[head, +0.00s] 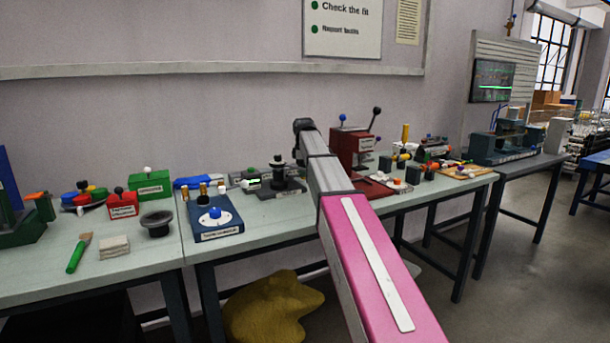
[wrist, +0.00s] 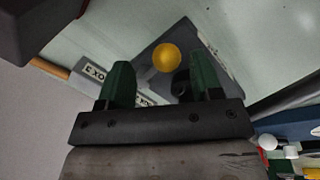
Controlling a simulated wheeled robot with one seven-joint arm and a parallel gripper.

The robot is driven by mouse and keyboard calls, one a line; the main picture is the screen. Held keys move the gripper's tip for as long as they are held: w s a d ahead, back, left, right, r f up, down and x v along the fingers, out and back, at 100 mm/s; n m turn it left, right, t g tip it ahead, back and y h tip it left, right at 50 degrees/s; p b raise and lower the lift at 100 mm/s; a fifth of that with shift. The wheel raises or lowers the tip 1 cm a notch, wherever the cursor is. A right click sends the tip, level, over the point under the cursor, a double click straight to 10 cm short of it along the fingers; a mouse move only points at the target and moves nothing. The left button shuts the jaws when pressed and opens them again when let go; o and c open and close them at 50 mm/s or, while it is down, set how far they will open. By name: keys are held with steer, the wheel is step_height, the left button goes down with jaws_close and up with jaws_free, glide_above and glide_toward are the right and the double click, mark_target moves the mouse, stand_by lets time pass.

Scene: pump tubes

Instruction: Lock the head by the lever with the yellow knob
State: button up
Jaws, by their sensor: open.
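In the wrist view a round yellow knob (wrist: 167,57) shows between and beyond the two green fingers of my gripper (wrist: 160,72). The gripper is open, with a finger to each side of the knob in the picture. I cannot tell how far the knob is from the fingertips. Below it a dark grey base plate (wrist: 211,40) lies on the pale bench, with a dark round part partly behind the right finger. The lever itself is hidden. In the head view my arm reaches over the bench, and the yellow knob cannot be made out there.
A black stand (head: 280,182) is left of my arm and a red press (head: 350,147) right of it. A blue box (head: 215,226) with a white dial is near the front edge. Small tools crowd the right bench. A labelled strip (wrist: 95,73) lies beside the base plate.

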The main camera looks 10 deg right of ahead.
step_height(320, 180, up, 8)
steer(key=s, duration=0.1)
steer(key=shift+s+a, duration=0.25)
steer(key=shift+a, duration=0.05)
